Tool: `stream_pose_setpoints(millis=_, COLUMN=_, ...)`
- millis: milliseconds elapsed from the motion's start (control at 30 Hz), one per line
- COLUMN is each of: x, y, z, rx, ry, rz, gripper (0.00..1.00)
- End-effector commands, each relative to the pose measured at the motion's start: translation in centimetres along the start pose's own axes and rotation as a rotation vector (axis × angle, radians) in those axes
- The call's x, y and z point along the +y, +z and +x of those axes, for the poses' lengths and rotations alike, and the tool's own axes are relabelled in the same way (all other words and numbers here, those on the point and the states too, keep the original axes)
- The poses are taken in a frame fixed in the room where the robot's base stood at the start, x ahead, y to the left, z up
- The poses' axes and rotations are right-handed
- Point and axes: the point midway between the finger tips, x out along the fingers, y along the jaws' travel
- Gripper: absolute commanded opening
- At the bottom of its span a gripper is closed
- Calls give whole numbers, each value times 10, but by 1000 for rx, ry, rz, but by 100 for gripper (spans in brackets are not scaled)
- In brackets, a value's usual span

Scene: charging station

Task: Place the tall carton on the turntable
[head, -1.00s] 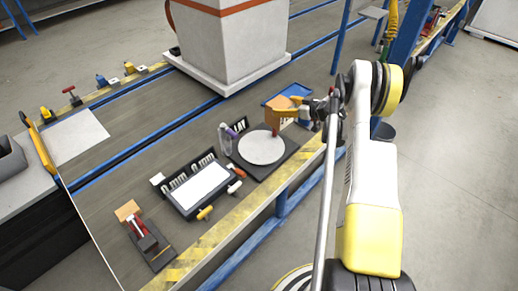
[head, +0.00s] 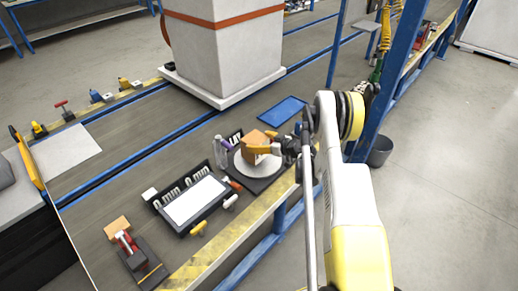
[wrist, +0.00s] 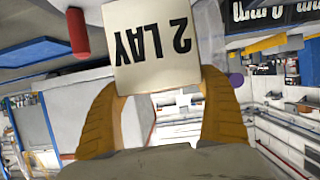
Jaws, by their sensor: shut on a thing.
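The carton (head: 257,138) is a brown box in the head view, held over the turntable. In the wrist view the carton (wrist: 152,48) shows a pale face with upside-down "2 LAY" lettering between the fingertips. My orange-fingered gripper (head: 262,149), also in the wrist view (wrist: 160,85), is shut on the carton from the right. The turntable (head: 243,169) is a round white disc on a black base. The carton and fingers hide part of the disc. I cannot tell whether the carton's bottom touches it.
A black tray (head: 165,211) with a white panel lies left of the turntable. A clear bottle (head: 219,153) and a dark lettered sign (head: 235,138) stand close beside the disc. A blue mat (head: 283,111) lies behind, empty. A large grey box (head: 222,55) stands farther back.

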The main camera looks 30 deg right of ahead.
Motion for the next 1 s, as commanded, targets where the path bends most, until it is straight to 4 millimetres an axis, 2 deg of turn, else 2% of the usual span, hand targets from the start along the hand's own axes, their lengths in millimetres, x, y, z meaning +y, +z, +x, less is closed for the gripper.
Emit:
stream_pose_setpoints(millis=100, x=0, y=22, z=9, rx=0, ry=0, rz=1, gripper=46)
stream_pose_setpoints(millis=167, x=0, y=27, z=11, rx=0, ry=0, rz=1, gripper=46)
stream_pose_setpoints(millis=533, x=0, y=29, z=12, rx=0, ry=0, rz=1, gripper=46)
stream_pose_setpoints(millis=567, x=0, y=29, z=12, rx=0, ry=0, rz=0, gripper=93)
stream_pose_setpoints(millis=600, x=0, y=29, z=12, rx=0, ry=0, rz=0, gripper=100)
stream_pose_setpoints(millis=1000, x=-2, y=21, z=12, rx=0, ry=-1, rz=0, gripper=100)
